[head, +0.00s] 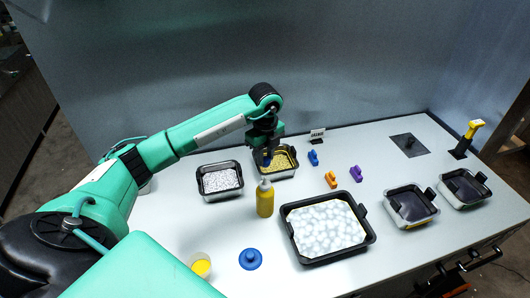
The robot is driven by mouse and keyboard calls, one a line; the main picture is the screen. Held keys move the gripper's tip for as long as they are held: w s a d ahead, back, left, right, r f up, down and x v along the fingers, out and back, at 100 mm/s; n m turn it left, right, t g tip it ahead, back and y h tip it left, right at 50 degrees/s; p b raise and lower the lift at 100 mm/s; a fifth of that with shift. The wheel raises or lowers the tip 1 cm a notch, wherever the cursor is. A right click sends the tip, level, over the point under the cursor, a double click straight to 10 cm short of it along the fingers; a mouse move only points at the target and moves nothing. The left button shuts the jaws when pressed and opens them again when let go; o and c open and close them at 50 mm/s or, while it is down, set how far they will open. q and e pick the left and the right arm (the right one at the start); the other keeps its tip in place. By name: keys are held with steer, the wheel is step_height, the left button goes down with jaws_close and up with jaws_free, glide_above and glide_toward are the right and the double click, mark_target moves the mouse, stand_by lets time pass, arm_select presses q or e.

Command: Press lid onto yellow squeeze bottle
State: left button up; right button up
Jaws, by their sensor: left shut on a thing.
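The yellow squeeze bottle (265,202) stands upright on the white table near the middle, with a pale top. My left gripper (267,158) reaches in from the left and points down just above and behind the bottle top. It is shut on a small dark blue thing, mostly hidden by the fingers; I cannot tell for sure that this is the bottle's lid. Whether it touches the bottle top is too small to tell. A round blue lid with a knob (250,260) lies on the table in front of the bottle. My right gripper is out of view.
A black-rimmed tray of white filling (238,191) and a tray of yellow filling (294,167) stand close behind the bottle. A large black-rimmed tray (370,238) is to its right. A cup with yellow contents (201,267) stands front left. Several coloured clips (332,180) lie behind.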

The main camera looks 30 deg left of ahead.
arm_select(q)
steer(key=shift+f, duration=0.15)
stand_by(0.4)
step_height(320, 180, down, 5)
steer(key=b, duration=0.4)
steer(key=shift+f, duration=0.15)
stand_by(0.5)
steer(key=shift+f, duration=0.2)
steer(key=shift+f+b, duration=0.25)
steer(key=shift+b, duration=0.2)
steer(key=shift+f, duration=0.1)
stand_by(0.6)
